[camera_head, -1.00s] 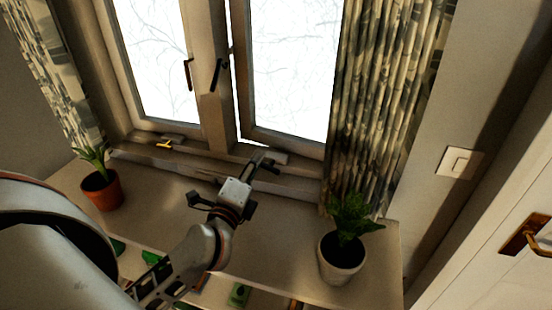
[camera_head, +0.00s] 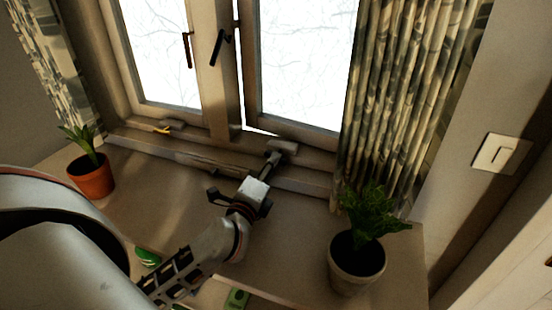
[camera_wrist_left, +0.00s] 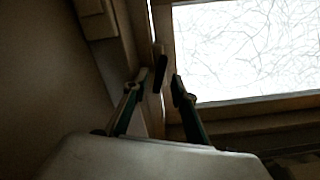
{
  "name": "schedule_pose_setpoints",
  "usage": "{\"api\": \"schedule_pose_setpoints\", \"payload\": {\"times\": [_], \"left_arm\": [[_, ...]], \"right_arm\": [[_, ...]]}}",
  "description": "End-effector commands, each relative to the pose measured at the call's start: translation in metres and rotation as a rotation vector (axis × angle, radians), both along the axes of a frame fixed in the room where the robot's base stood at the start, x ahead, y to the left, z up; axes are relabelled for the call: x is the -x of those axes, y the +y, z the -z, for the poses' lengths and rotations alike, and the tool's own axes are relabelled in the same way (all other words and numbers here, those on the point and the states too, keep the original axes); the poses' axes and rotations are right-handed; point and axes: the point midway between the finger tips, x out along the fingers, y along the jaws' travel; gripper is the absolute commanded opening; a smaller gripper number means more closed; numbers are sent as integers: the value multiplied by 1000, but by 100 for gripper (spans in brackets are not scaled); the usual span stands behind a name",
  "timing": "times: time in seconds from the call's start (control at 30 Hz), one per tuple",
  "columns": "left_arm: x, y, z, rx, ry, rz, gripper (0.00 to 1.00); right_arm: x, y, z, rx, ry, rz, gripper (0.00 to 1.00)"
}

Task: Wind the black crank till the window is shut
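The window's right sash (camera_head: 300,70) stands slightly open, with a bright gap along its left and lower edge. A small grey housing (camera_head: 283,146) sits on the sill below it. My left gripper (camera_head: 272,160) reaches up to this housing, above the sill. In the left wrist view its two fingers (camera_wrist_left: 159,88) are apart, with a dark bar, apparently the black crank (camera_wrist_left: 160,74), between them. I see room beside the bar, and cannot tell if either finger touches it. In the head view the gripper hides most of the crank. My right gripper is out of view.
A yellow crank (camera_head: 162,129) is on the left of the sill. Black handles hang on the left sash (camera_head: 187,50) and middle post (camera_head: 219,46). Potted plants stand at left (camera_head: 92,178) and right (camera_head: 357,260). A patterned curtain (camera_head: 405,100) hangs at right.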

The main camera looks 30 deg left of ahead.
Motion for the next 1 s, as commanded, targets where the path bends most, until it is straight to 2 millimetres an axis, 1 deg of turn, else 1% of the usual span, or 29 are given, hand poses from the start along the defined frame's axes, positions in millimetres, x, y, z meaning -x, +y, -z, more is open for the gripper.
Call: {"api": "schedule_pose_setpoints", "payload": {"times": [0.03,0.1,0.23,0.4,0.6,0.63,0.67,0.7,0.73,1.0], "left_arm": [[-9,2,-2,-1,-2,0,26],[-18,4,-2,0,-1,-1,26],[-31,7,-1,0,-1,-1,26],[-38,9,0,1,0,1,26],[-38,9,1,1,1,1,26],[-38,9,1,1,1,1,24],[-38,9,1,1,1,1,16],[-38,9,1,1,1,1,6],[-38,9,1,1,1,1,0],[-38,9,1,-4,2,1,0]], "right_arm": [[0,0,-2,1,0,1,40],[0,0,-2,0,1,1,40],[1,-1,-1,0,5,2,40],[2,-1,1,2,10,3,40],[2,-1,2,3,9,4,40],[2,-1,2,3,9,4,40],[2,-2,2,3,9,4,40],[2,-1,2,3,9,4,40],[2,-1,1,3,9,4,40],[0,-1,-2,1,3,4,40]]}}
